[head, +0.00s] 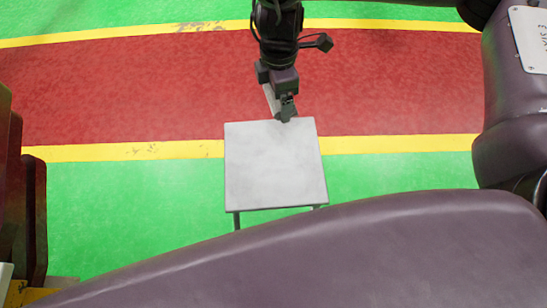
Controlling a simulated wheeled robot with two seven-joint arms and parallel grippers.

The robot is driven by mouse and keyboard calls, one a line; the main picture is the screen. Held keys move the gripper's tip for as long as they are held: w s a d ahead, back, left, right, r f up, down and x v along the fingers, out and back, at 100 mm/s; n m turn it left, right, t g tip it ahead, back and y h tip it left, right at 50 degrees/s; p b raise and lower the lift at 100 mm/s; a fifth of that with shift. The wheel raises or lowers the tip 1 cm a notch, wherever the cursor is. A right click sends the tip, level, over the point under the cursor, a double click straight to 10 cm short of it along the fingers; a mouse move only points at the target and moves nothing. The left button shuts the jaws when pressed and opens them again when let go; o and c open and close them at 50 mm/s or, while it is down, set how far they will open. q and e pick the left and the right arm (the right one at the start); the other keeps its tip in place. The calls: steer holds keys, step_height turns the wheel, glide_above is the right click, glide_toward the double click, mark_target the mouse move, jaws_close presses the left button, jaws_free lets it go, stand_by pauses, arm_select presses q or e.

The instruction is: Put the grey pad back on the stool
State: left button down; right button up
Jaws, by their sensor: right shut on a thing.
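The stool (275,165) stands in the middle of the head view, with a square pale grey top and thin metal legs. My right gripper (287,112) comes down from the top of the view and is at the far edge of the stool top. It is shut on a narrow light grey piece (270,98), which looks like the grey pad seen nearly edge-on. My gripper hides part of this piece. I cannot tell whether it touches the stool top. The visible stool top is bare. My left gripper is out of view.
The floor is green (120,205) with a red lane (130,90) bordered by yellow lines. Open floor lies to the left and right of the stool. A dark brown upright object (33,215) stands at the left edge.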

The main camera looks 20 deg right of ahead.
steer(key=f+n, duration=0.1)
steer(key=f+n+b, duration=0.1)
steer(key=a+f+n, duration=0.1)
steer(key=shift+s+a+f+n, duration=0.1)
steer(key=shift+s+f+n, duration=0.1)
steer(key=shift+s+n, duration=0.15)
steer(key=f+n+b, duration=0.1)
steer(key=n, duration=0.1)
steer(key=b, duration=0.5)
glide_above(272, 155)
step_height(272, 155, down, 16)
steer(key=shift+f, duration=0.2)
step_height(272, 155, down, 3)
steer(key=shift+s+f+b, duration=0.1)
steer(key=shift+f+b, duration=0.05)
steer(key=shift+b, duration=0.5)
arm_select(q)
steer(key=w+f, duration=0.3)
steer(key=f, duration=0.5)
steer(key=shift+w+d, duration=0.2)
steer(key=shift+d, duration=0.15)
arm_select(e)
steer(key=shift+f, duration=0.15)
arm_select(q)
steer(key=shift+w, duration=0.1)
arm_select(e)
steer(key=shift+f, duration=0.1)
